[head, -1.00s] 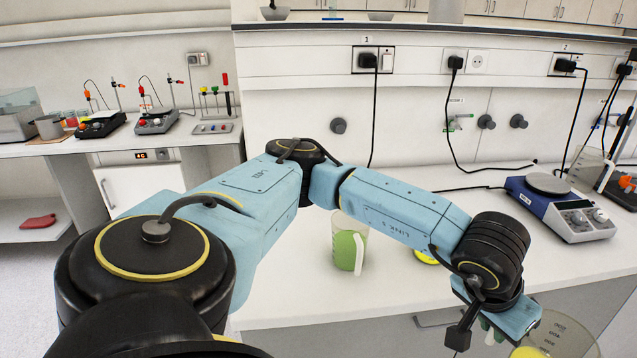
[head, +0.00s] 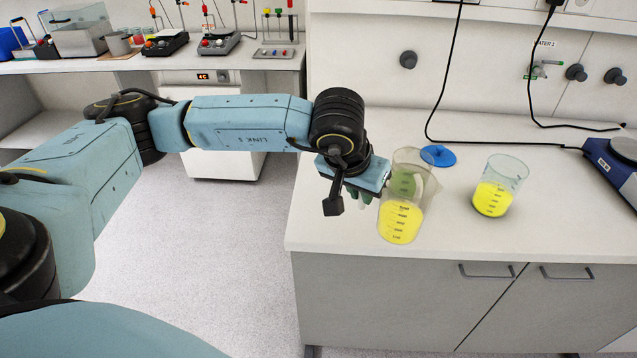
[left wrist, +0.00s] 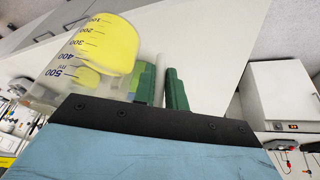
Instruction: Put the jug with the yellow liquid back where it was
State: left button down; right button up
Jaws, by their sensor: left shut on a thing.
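The clear jug with yellow liquid (head: 400,222) is held at the front left part of the counter in the head view. My left gripper (head: 364,196) is at its left side. In the left wrist view the jug (left wrist: 108,42) fills the upper left, and the green fingers of the left gripper (left wrist: 161,88) are shut around its pale handle (left wrist: 159,72). A jug with green liquid (head: 403,184) stands directly behind the held jug and is partly covered by it. I cannot tell the gap between the two jugs. My right gripper is not in view.
A clear beaker with yellow liquid (head: 492,198) stands to the right on the counter (head: 560,235). A blue disc (head: 438,156) lies behind the jugs. A blue instrument (head: 612,165) is at the far right. Black cables run along the back. The counter's front right is clear.

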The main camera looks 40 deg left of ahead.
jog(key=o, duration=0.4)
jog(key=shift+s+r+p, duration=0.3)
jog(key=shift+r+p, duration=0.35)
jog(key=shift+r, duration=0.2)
pick_arm(q)
jog(key=w+a+r+n+y, duration=0.1)
jog(key=w+a+r+n, duration=0.15)
jog(key=a, duration=0.55)
jog(key=w+a+r+n+y, duration=0.1)
jog(key=w+a, duration=0.3)
jog(key=a, duration=0.5)
jog(key=shift+n, duration=0.25)
jog(key=shift+s+a+f+p, duration=0.1)
jog(key=shift+f+p, duration=0.3)
jog(key=shift+f, duration=2.25)
jog(key=shift+s+a+f+p, duration=0.1)
jog(key=shift+f+p, duration=0.25)
jog(key=shift+f, duration=2.25)
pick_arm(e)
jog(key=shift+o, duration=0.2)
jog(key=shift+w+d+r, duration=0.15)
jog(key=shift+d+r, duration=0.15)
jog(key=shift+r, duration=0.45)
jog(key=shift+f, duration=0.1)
